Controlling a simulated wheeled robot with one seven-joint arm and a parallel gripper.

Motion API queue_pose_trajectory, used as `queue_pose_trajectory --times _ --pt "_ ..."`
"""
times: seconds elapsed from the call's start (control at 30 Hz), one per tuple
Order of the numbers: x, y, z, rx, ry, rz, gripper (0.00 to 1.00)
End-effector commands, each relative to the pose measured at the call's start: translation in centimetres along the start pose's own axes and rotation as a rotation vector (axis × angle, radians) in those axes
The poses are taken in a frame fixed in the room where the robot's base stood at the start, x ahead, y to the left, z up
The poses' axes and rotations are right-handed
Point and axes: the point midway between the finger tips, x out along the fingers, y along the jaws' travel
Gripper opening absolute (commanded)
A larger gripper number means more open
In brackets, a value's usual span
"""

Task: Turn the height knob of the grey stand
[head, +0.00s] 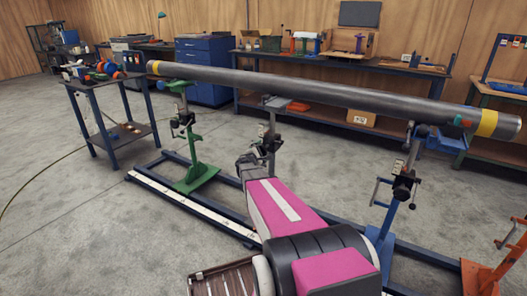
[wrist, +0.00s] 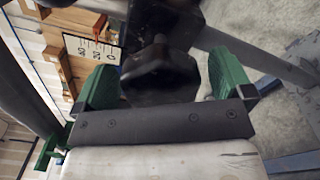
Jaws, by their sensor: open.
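The grey stand (head: 271,125) is the middle one of three under the long pipe (head: 330,94). My arm reaches toward it in the head view, and my gripper (head: 248,162) is by its column, with the fingers hard to make out. In the wrist view my gripper (wrist: 162,82) is open, with green fingers on both sides of a dark, lobed knob (wrist: 160,76). The knob sits between the fingers, with narrow gaps visible at its sides. The knob's lower part is close to the dark palm bar, and I cannot tell whether they touch.
A green stand (head: 197,165) is at the left and a blue stand (head: 384,225) at the right, on a dark blue rail frame (head: 168,188). A small table (head: 108,85) with parts stands at the left.

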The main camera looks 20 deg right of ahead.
Motion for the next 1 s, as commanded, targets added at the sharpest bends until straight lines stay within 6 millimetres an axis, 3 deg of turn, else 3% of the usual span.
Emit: queue_pose_trajectory --times 0.2,0.43,0.63,1.0 --pt "-4.6 0.0 0.2 -0.001 0.002 0.0 0.98" --pt "-7.9 0.0 0.1 0.0 0.002 0.0 0.98" --pt "-9.0 0.0 0.1 0.0 0.0 0.0 0.98" --pt "-9.0 0.0 0.0 0.0 0.0 0.0 0.98"
